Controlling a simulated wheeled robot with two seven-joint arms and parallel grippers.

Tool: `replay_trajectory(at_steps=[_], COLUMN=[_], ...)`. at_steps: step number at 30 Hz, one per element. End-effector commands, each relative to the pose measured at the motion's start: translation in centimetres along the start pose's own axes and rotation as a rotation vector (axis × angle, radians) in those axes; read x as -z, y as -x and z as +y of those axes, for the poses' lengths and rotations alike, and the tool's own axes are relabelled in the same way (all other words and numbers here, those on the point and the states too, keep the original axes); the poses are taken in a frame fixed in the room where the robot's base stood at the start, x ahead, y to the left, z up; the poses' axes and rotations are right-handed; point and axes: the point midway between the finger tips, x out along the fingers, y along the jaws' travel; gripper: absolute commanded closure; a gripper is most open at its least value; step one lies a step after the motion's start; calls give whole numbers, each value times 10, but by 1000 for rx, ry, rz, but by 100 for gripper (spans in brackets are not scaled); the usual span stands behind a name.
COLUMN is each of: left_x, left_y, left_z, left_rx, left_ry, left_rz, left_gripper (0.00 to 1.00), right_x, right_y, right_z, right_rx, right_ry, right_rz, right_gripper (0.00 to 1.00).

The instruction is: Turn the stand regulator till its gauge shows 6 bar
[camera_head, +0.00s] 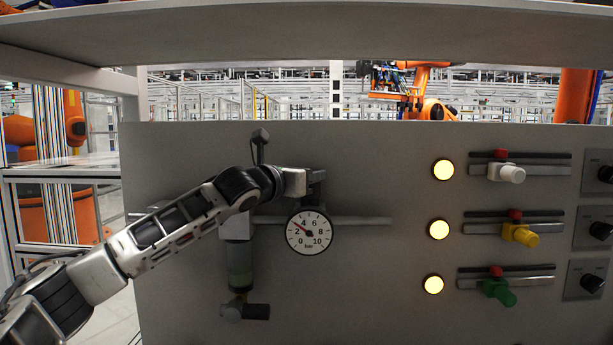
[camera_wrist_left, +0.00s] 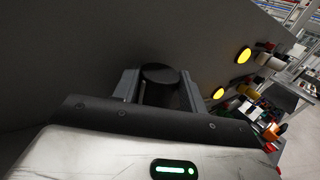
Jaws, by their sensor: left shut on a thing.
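The pressure gauge (camera_head: 309,232) is a white round dial marked 0 to 10 bar on the grey panel. Its needle points to the upper left, at roughly 3, between the 2 and 4 marks. My left gripper (camera_head: 316,182) is just above the gauge, its arm reaching across from the left. In the left wrist view a dark round regulator knob (camera_wrist_left: 160,73) sits between the two fingers of my left gripper (camera_wrist_left: 158,88), which is shut on it. In the head view the knob is hidden by the gripper and wrist. My right gripper is not in view.
A clear bowl with a black valve (camera_head: 243,311) hangs below my forearm. To the right are lit yellow lamps (camera_head: 439,229) and white, yellow and green sliding handles (camera_head: 520,235). A shelf (camera_head: 306,35) overhangs the panel. The panel between gauge and lamps is mostly bare.

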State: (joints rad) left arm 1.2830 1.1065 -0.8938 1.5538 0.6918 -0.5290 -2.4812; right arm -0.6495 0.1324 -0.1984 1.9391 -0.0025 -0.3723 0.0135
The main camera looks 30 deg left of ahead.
Motion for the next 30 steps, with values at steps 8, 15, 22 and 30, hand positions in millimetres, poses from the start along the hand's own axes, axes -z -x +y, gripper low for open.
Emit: replay_trajectory(at_steps=[8,15,22,30], left_x=[0,1,1,0], left_y=[0,0,0,0], left_z=[1,1,1,2], left_rx=[32,32,31,29], left_ry=[-2,-3,-2,-2], left_rz=[1,2,2,1], left_gripper=[81,81,36,36], right_x=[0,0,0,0], right_y=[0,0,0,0], right_z=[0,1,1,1], right_rx=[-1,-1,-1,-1], right_ry=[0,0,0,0], right_rz=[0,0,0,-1], right_gripper=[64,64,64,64])
